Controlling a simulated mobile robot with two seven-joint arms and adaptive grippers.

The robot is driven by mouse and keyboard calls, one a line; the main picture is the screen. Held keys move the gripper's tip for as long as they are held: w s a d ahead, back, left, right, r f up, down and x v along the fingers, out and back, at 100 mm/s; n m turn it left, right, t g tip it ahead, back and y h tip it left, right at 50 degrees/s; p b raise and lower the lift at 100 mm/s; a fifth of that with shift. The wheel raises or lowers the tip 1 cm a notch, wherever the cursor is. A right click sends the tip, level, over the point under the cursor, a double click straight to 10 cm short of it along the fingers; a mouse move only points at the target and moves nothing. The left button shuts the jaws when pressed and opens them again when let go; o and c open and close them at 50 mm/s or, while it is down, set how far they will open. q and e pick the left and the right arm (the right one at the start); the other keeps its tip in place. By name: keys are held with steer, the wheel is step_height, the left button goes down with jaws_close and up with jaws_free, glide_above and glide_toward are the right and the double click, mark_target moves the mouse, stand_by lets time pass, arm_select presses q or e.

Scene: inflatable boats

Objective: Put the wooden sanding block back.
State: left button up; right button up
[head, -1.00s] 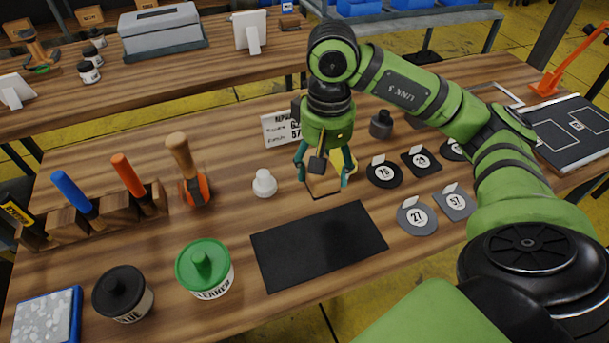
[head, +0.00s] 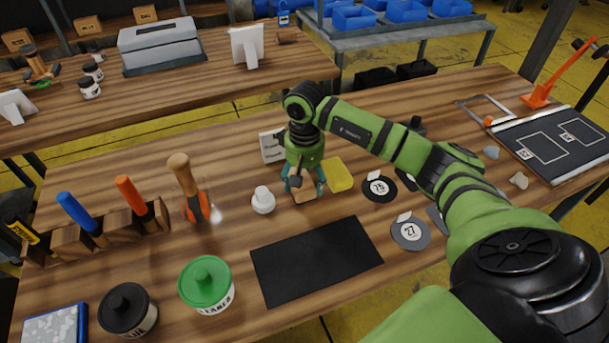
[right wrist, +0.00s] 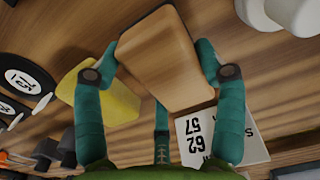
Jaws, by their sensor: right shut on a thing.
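The wooden sanding block (head: 304,198) is a light-brown, rounded block between the fingers of my right gripper (head: 305,187). In the right wrist view the block (right wrist: 160,60) fills the gap between the two green fingers, which are shut on its sides. The gripper points down over the workbench, behind the black mat (head: 315,262). I cannot tell whether the block touches the bench top. A yellow sponge-like block (head: 338,175) lies just right of the gripper. My left gripper is not in view.
A white bottle (head: 262,201) stands close left of the gripper, and a small sign (head: 272,146) behind it. Numbered discs (head: 379,187) lie to the right. A dark outlined board (head: 550,143) is at far right. A green-lidded tub (head: 206,286) stands front left.

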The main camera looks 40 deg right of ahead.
mark_target(305, 177)
steer(key=shift+f, duration=0.2)
steer(key=o, duration=1.2)
steer(key=shift+r, duration=0.1)
steer(key=shift+r, duration=0.25)
steer(key=shift+r+b, duration=1.1)
steer(key=shift+r, duration=4.75)
